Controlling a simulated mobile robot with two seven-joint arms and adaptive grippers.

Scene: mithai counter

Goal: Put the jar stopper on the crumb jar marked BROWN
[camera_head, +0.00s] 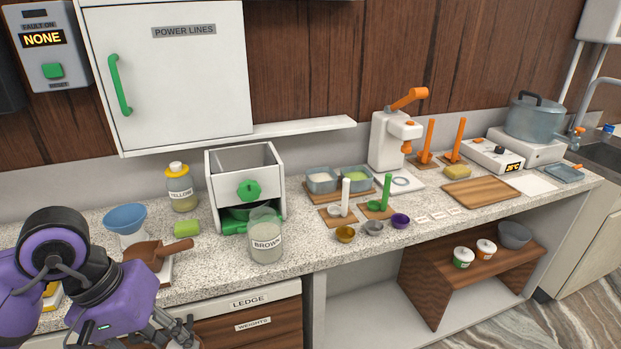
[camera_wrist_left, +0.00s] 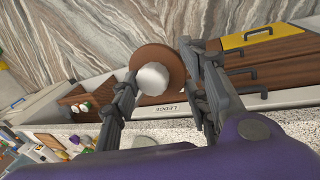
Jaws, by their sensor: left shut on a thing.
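The crumb jar marked BROWN (camera_head: 266,237) is a clear glass jar on the counter in the head view. It stands upright near the front edge and its top looks uncovered. My left gripper (camera_head: 176,332) is low at the bottom left of the head view, in front of the counter and left of that jar. In the left wrist view my left gripper (camera_wrist_left: 160,62) is shut on the jar stopper, a round brown disc with a pale grey knob (camera_wrist_left: 152,78). My right gripper is not in view.
A jar marked YELLOW (camera_head: 181,190) with a yellow top stands behind. A white box with a green knob (camera_head: 248,190) is right behind the BROWN jar.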

